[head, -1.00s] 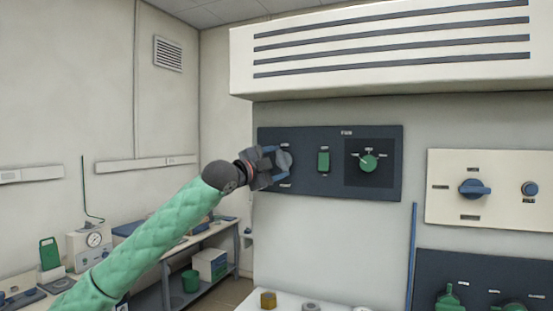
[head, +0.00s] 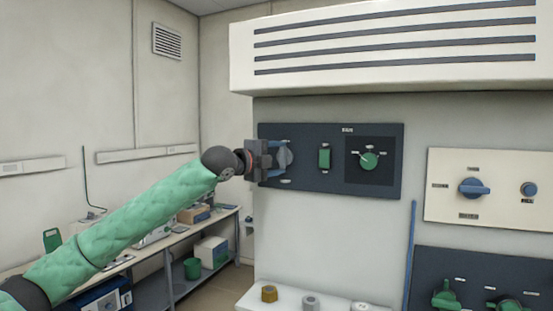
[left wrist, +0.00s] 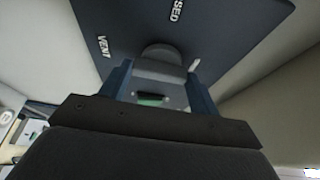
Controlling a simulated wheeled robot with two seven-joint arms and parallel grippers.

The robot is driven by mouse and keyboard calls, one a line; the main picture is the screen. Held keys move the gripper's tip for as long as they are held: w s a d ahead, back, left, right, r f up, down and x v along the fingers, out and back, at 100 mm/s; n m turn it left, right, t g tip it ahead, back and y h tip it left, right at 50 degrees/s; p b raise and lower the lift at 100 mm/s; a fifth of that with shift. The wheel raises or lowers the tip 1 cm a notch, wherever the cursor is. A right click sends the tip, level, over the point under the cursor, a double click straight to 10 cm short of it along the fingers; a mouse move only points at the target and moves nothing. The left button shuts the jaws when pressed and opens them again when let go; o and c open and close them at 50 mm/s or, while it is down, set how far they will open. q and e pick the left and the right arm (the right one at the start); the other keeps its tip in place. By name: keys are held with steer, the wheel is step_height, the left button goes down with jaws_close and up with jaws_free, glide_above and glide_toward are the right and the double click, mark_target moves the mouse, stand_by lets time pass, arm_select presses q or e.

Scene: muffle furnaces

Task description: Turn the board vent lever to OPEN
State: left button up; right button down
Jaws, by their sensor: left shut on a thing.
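The dark board (head: 304,190) hangs on the wall of the furnace front. The vent lever's grey round hub (head: 287,157) is at the board's left end. My left gripper (head: 275,161) is shut on the lever from the left and partly hides it. In the left wrist view, the two blue fingers of my left gripper (left wrist: 158,88) flank the grey lever (left wrist: 160,70). The word VENT and part of a label ending in "SED" show on the board there. My right gripper is not in view.
A green switch (head: 324,158) and a green knob (head: 369,160) are on the same board. A cream panel (head: 440,205) with a blue knob (head: 473,188) is at right. A vented hood (head: 400,86) juts out above. A bench (head: 180,237) stands at left.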

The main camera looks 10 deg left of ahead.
arm_select(q)
steer(key=o, duration=1)
steer(key=shift+c, duration=0.2)
steer(key=shift+d, duration=0.1)
steer(key=shift+f, duration=0.1)
